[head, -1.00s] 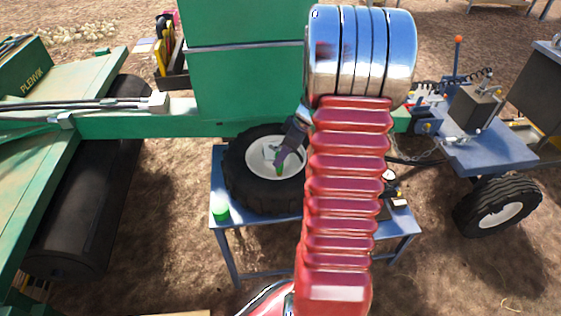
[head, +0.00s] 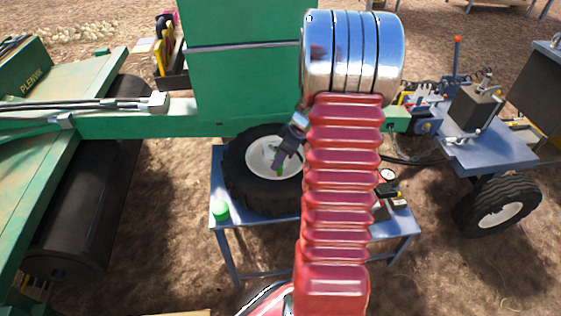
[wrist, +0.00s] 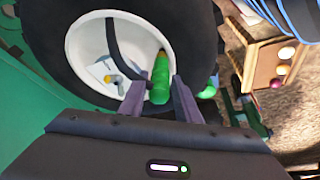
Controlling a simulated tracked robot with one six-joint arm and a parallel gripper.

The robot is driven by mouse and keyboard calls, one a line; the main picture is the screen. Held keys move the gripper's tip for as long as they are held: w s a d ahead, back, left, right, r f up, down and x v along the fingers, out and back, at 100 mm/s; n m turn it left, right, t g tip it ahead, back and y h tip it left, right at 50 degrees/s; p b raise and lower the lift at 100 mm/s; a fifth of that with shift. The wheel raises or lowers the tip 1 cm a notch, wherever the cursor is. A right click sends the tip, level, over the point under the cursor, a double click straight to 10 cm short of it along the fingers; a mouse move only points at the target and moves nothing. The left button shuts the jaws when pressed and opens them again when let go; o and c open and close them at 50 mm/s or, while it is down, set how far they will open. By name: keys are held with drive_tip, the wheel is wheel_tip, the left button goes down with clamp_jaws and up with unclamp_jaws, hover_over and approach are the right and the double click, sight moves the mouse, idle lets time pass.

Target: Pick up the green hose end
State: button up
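The green hose end (wrist: 160,80) is a green cylinder with a brownish tip in the wrist view. It stands out in front of the white wheel hub, between the two fingers of my gripper (wrist: 158,100). The fingers are apart, with a narrow gap seeming to show at the left of the green piece; I cannot tell if they touch it. In the head view my gripper (head: 282,162) is a small dark shape in front of the wheel, with a bit of the green hose end (head: 281,171) at its tip. My red arm hides the area to its right.
A black tyre with a white hub (head: 262,160) stands behind my gripper. A blue table (head: 228,235) holds a green-topped container (head: 221,211) at left and small parts at right. A green machine frame (head: 130,124) crosses behind. A blue wheeled trailer (head: 480,152) stands at right.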

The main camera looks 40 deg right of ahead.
clamp_jaws()
drive_tip(key=shift+r, duration=0.15)
wheel_tip(320, 180, up, 10)
drive_tip(key=shift+f, duration=0.1)
idle(0.6)
idle(0.4)
